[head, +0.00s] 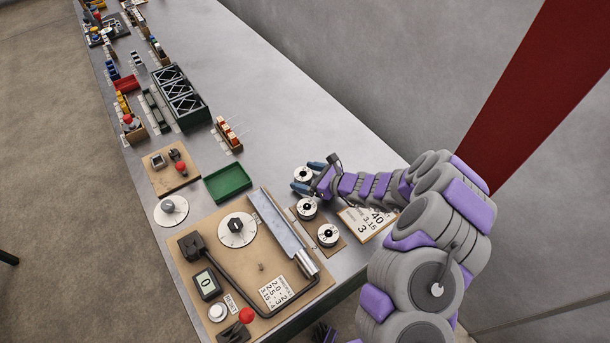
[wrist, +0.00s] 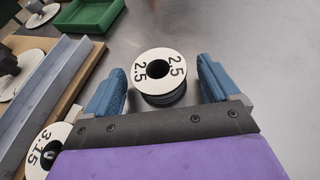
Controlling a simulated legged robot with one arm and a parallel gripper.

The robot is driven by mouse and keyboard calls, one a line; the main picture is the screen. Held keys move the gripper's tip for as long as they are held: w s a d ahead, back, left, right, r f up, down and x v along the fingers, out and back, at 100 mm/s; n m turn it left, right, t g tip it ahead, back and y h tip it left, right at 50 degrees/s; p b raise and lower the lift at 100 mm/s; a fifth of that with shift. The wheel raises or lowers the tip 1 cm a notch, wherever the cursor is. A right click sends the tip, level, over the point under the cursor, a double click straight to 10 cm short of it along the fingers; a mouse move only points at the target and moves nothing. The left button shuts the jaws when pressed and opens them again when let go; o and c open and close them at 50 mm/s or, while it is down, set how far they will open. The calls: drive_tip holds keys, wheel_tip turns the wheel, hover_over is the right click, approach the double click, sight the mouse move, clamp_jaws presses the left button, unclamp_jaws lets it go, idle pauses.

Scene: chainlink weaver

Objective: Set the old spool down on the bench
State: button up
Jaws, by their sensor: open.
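A spool with a white top marked 2.5 (wrist: 160,72) stands upright on the grey metal bench (wrist: 230,40). In the head view the same spool (head: 304,174) is at the tips of my arm. My gripper (wrist: 158,85) is open, with one blue finger on each side of the spool. A gap shows between the spool and the right finger; the left finger is close to the spool, and I cannot tell if it touches. The gripper also shows in the head view (head: 307,178).
Two more spools, one nearer (head: 307,208) and one marked 3.15 in the wrist view (wrist: 44,152), sit by the weaver board (head: 262,267). A green tray (head: 228,184) is left of the gripper. Bare bench lies beyond the spool. A placard (head: 368,222) lies under my arm.

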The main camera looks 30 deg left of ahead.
drive_tip(key=p+v, duration=0.2)
drive_tip(key=v, duration=0.9)
drive_tip(key=shift+d, duration=0.1)
drive_tip(key=shift+r, duration=0.1)
drive_tip(key=s+d+r+n+g+h, duration=0.1)
drive_tip(key=s+r+n+g, duration=0.2)
drive_tip(key=s+r+n, duration=0.55)
drive_tip(key=s+d+r+n+g+h, duration=0.15)
drive_tip(key=s+r+n, duration=0.35)
drive_tip(key=r, duration=0.7)
drive_tip(key=s+d+r+n+h, duration=0.1)
drive_tip(key=s+d+h, duration=0.2)
drive_tip(key=s+d, duration=0.3)
drive_tip(key=s+d+r+n+t+h, duration=0.1)
drive_tip(key=s+d+h, duration=0.3)
drive_tip(key=d, duration=0.8)
drive_tip(key=s+d+r+n+h, duration=0.1)
drive_tip(key=s+d+n+h, duration=0.2)
drive_tip(key=s+d, duration=0.5)
drive_tip(key=shift+d+r+h, duration=0.35)
drive_tip(key=shift+d+h, duration=0.1)
drive_tip(key=shift+d, duration=0.65)
drive_tip(key=shift+s+a+n+t, duration=0.1)
drive_tip(key=shift+s+n+t, duration=0.05)
drive_tip(key=shift+n+t, duration=0.15)
